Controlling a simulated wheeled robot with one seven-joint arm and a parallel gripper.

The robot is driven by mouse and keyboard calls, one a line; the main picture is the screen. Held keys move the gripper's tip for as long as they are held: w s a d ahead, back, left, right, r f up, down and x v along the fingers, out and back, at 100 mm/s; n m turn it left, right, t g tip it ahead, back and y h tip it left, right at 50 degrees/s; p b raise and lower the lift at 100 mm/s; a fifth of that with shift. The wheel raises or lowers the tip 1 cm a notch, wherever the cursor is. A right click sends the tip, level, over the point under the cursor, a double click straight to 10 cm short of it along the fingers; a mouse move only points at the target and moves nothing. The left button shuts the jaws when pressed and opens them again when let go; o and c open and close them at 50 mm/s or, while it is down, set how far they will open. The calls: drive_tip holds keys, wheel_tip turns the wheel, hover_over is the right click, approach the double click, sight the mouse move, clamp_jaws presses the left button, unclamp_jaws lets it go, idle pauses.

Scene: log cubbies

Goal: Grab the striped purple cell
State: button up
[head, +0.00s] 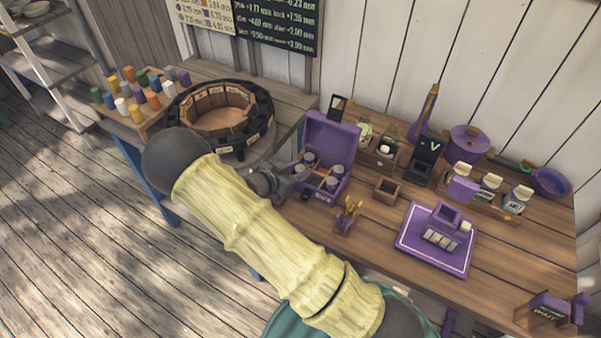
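An open purple box (343,133) with a raised lid stands on the wooden table, right of my gripper. Several grey-purple cylindrical cells sit in its wooden compartments, including one at the back (309,159) and one at the right (332,184). Stripes on them are too small to make out. A purple cylinder (184,78) also stands in the rack at the far left, with no stripes I can discern. My gripper (284,184) is at the box's left side, dark and partly hidden by my arm. I cannot tell whether it touches the box or is open.
A round dark-rimmed wooden ring (222,113) stands behind my arm. The rack (152,122) holds several coloured cylinders. Right of the box are a small empty wooden box (387,191), a small stand with brass-coloured pieces (347,216) and a purple tray (422,262). Pots and holders line the wall.

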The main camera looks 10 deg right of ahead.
sight(297, 170)
drive_tip(key=c, duration=0.7)
drive_tip(key=shift+o, duration=0.2)
drive_tip(key=shift+r, duration=0.15)
wheel_tip(297, 170, up, 10)
drive_tip(key=shift+f+b, duration=0.15)
drive_tip(key=shift+b, duration=0.55)
